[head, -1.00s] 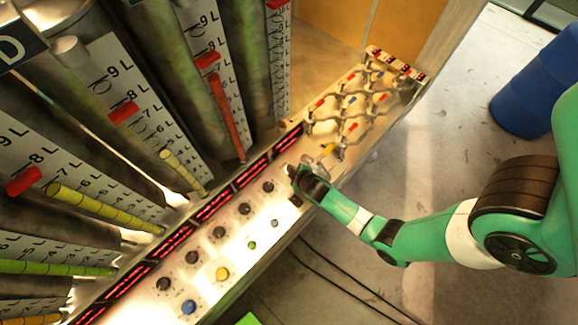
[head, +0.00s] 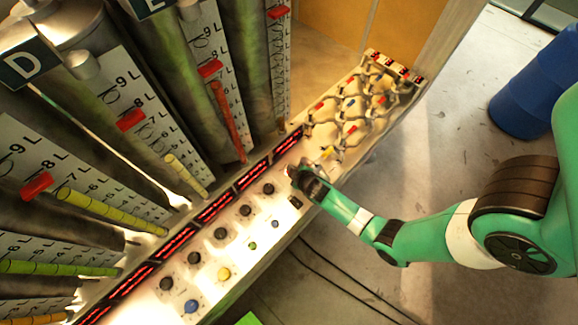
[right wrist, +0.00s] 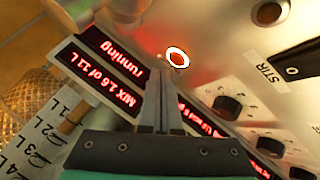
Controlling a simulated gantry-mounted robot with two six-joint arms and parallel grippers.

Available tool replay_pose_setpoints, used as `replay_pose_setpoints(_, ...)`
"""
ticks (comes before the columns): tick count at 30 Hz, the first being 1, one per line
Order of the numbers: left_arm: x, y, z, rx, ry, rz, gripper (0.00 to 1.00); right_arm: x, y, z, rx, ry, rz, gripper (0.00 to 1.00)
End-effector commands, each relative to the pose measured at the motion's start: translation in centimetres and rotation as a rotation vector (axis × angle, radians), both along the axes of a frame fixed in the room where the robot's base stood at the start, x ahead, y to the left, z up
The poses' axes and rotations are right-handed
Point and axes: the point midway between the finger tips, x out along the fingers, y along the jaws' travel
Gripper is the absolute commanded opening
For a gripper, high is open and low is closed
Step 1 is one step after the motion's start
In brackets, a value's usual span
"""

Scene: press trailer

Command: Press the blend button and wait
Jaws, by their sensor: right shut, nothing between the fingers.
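My right gripper (head: 295,174) is shut and empty, low over the control panel (head: 232,268) near its upper part. In the right wrist view its closed fingertips (right wrist: 160,78) point at a round red button with a white rim (right wrist: 178,57). I cannot tell whether they touch it. Another red round button (right wrist: 268,12) is farther right, above a STIR label (right wrist: 272,78). No blend label is readable. A red-lit display (right wrist: 118,70) reads "running" and "MIX 1.6 of 11 L". My left gripper is not in view.
Black knobs (head: 221,233) and a yellow knob (head: 224,274) line the panel. Tall tanks with litre scales (head: 125,85) stand at left. A lattice of metal pieces with coloured levers (head: 350,102) fills the panel's far end. A blue barrel (head: 535,90) stands on open floor at right.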

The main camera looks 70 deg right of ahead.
Motion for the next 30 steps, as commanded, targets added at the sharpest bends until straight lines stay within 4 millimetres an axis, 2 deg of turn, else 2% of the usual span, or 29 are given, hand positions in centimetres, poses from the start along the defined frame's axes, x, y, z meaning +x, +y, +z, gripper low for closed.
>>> replay_pose_setpoints(3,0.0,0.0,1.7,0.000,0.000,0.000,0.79,0.0,0.0,1.8,0.000,0.000,0.000,0.00)
replay_pose_setpoints(12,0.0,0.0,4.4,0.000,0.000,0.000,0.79,0.0,0.0,4.6,0.000,0.000,0.000,0.00)
replay_pose_setpoints(30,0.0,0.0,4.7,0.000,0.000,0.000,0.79,0.0,0.0,4.9,0.000,0.000,0.000,0.00)
